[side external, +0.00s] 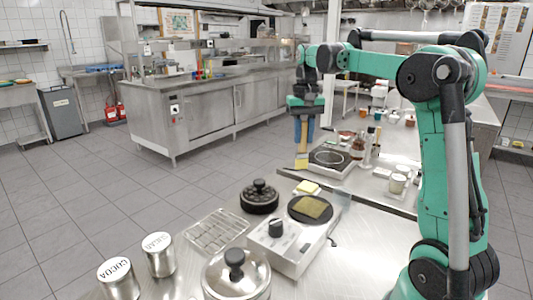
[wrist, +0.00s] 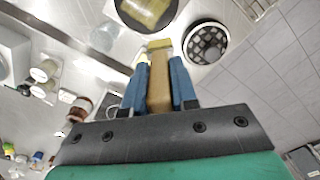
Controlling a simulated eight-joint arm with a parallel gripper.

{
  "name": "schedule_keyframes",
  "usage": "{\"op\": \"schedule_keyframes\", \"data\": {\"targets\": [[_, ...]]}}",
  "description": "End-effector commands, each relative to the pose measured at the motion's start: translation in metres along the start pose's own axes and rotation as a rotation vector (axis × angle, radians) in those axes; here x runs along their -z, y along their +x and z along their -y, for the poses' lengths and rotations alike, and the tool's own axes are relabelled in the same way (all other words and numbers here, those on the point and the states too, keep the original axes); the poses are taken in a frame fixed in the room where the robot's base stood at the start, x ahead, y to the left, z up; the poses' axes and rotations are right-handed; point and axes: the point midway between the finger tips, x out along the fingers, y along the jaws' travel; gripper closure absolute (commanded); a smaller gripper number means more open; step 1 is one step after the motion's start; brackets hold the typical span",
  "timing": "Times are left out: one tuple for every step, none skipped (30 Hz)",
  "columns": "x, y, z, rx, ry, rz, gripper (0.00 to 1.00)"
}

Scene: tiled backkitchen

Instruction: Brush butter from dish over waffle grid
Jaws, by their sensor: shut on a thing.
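My gripper (side external: 303,140) is shut on a brush (side external: 302,160) with a wooden handle and yellowish bristles. The brush hangs bristles down, apart from the counter. In the wrist view the handle (wrist: 159,85) sits between the blue fingers. A round black patterned piece with a knob (side external: 260,195) stands on the counter; its grid-like pattern shows in the wrist view (wrist: 206,40). A small yellow block (side external: 307,187), possibly the butter, lies behind a white appliance (side external: 290,245). I cannot tell for certain which piece is the waffle grid.
A wire rack (side external: 213,231), a lidded steel pot (side external: 236,274) and cocoa (side external: 118,278) and another labelled canister (side external: 158,255) stand at the front. Bare counter lies at the front right.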

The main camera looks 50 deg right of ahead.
Motion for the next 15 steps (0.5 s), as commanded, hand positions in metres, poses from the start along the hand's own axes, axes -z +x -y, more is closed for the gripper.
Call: {"op": "schedule_keyframes", "data": {"targets": [[-0.002, 0.0, 0.002, 0.0, -0.001, 0.0, 1.0], [-0.004, 0.0, 0.005, 0.0, -0.002, 0.0, 1.0], [-0.009, 0.0, 0.01, 0.0, -0.004, 0.0, 1.0], [-0.014, 0.0, 0.014, 0.0, -0.005, 0.0, 1.0], [-0.017, 0.0, 0.018, 0.0, -0.004, 0.0, 1.0], [-0.022, 0.001, 0.022, 0.0, -0.005, 0.0, 1.0], [-0.024, 0.001, 0.025, 0.0, -0.003, 0.0, 1.0], [-0.026, 0.001, 0.026, 0.0, -0.002, 0.0, 1.0], [-0.028, 0.002, 0.027, 0.0, -0.001, 0.0, 1.0], [-0.028, 0.003, 0.027, 0.0, -0.001, 0.0, 1.0], [-0.027, 0.005, 0.027, 0.0, 0.0, 0.0, 1.0], [-0.027, 0.007, 0.027, 0.0, 0.0, 0.0, 1.0], [-0.027, 0.01, 0.027, 0.0, 0.0, 0.0, 1.0], [-0.027, 0.012, 0.027, 0.0, 0.0, 0.0, 1.0], [-0.027, 0.017, 0.027, 0.0, 0.0, 0.0, 1.0]]}}
